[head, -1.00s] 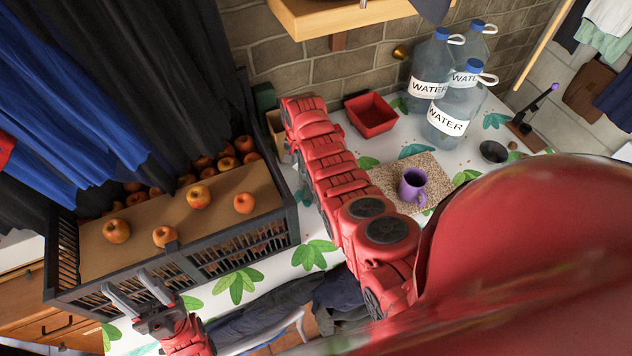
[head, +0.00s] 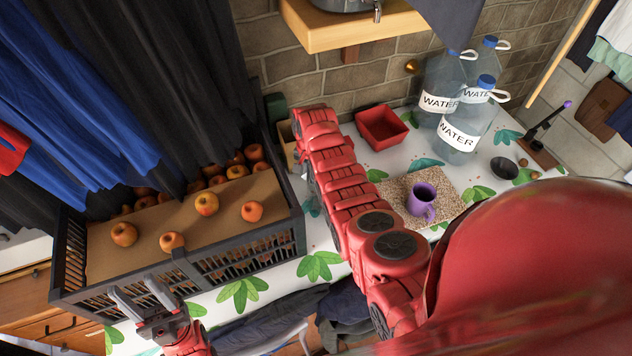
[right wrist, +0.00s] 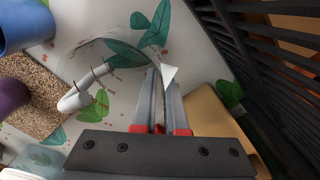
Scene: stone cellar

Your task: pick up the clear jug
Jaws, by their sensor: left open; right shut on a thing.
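The clear jug (right wrist: 95,62) shows faintly in the right wrist view as a see-through shape over the patterned table, with a white handle-like part (right wrist: 82,90) carrying small dark marks. My right gripper (right wrist: 159,85) is shut on its edge, with a white pointed piece beside the fingertips. I cannot tell whether the jug touches the table. In the head view my right arm hides the jug and the right gripper. My left gripper (head: 142,302) is open and empty in front of the dark crate.
A black crate (head: 245,255) of apples stands at left. A purple mug (head: 421,200) sits on a speckled board (head: 396,190). A red bin (head: 381,127) and water bottles (head: 460,127) stand behind. A blue cylinder (right wrist: 24,24) and tan box (right wrist: 214,120) flank the right gripper.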

